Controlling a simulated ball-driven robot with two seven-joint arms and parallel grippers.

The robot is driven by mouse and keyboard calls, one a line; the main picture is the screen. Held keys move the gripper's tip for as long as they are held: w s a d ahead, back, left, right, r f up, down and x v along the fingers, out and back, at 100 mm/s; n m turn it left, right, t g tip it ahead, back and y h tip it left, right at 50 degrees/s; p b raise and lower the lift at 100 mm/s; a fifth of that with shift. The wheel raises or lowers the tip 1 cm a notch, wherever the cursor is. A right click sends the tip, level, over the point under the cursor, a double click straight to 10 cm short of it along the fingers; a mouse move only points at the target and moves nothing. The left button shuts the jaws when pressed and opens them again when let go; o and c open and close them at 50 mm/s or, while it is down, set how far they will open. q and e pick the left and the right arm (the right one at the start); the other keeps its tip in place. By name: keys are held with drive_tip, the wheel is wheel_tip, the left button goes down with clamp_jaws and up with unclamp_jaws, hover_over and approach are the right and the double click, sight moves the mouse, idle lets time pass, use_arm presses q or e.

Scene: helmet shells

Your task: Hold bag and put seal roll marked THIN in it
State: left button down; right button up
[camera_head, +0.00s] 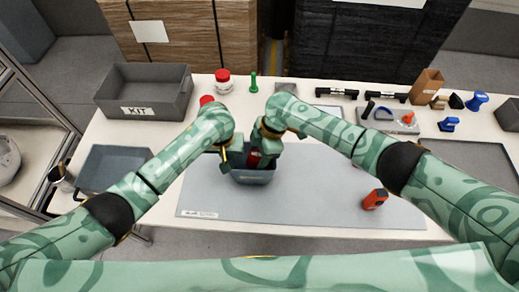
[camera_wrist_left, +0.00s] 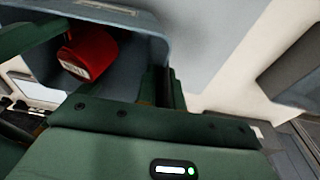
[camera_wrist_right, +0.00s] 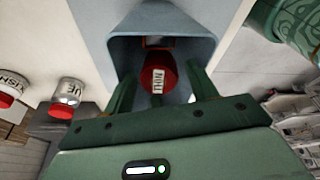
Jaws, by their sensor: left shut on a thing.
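The blue-grey bag (camera_head: 252,177) stands open on the mat, in front of my two grippers. My left gripper (camera_head: 224,157) is shut on the bag's rim at its left side. The red seal roll (camera_wrist_right: 158,75) shows its THIN label in the right wrist view, at the bag's open mouth. It also shows in the left wrist view (camera_wrist_left: 88,52). My right gripper (camera_wrist_right: 160,88) has a finger on each side of the roll, with a visible gap to it. The roll's lower part and its contact with the bag are hidden.
A grey KIT bin (camera_head: 145,92) and a blue-grey tray (camera_head: 110,170) are at the left. Red-lidded jars (camera_head: 223,82) stand behind the grippers. A red-orange tool (camera_head: 375,199) lies on the grey mat (camera_head: 310,205), whose right part is otherwise clear.

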drive_tip(key=v, duration=1.2)
use_arm(q)
drive_tip(key=c, duration=1.5)
unclamp_jaws()
drive_tip(key=shift+o, duration=0.2)
